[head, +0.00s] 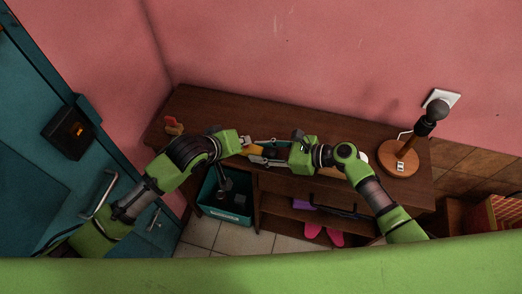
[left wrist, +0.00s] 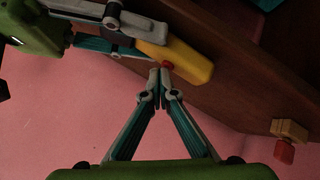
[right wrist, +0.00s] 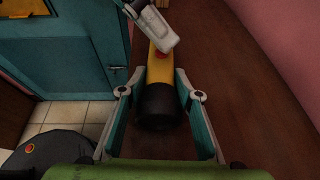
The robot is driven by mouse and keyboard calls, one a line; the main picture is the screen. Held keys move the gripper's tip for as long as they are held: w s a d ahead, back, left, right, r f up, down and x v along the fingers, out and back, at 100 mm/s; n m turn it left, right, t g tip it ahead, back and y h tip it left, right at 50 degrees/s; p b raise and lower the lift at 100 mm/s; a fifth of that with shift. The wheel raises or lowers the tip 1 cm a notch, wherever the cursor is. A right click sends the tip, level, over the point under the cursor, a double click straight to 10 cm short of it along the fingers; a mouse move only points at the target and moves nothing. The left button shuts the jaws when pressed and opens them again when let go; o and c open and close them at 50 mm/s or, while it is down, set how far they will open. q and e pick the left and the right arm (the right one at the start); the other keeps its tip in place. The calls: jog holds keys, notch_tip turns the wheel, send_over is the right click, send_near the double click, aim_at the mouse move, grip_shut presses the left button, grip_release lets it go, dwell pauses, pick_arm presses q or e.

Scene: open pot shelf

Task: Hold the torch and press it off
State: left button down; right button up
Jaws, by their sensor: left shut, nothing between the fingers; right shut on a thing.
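The yellow torch (head: 255,150) with its black head (right wrist: 157,105) is held above the wooden cabinet top by my right gripper (head: 268,150). In the right wrist view, my right gripper's fingers (right wrist: 158,92) are on both sides of the torch. A red button (right wrist: 160,54) is on the yellow body. My left gripper (head: 246,142) is shut and empty. In the left wrist view its closed fingertips (left wrist: 160,74) are right at the red button (left wrist: 167,65); I cannot tell whether they press it. No light beam shows. The front of the torch head is hidden.
A lamp (head: 400,158) stands on the cabinet top (head: 205,105) at right. A small red and tan object (head: 174,126) sits at its left end. A teal bin (head: 225,207) is below on the floor. The pink wall is behind, a teal door at left.

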aim_at(244, 147)
pick_arm(q)
jog(key=shift+r, duration=0.5)
pick_arm(e)
jog(key=shift+r, duration=0.1)
pick_arm(q)
jog(key=shift+r, duration=3)
pick_arm(e)
jog(key=o, duration=1.4)
jog(key=shift+d, duration=0.1)
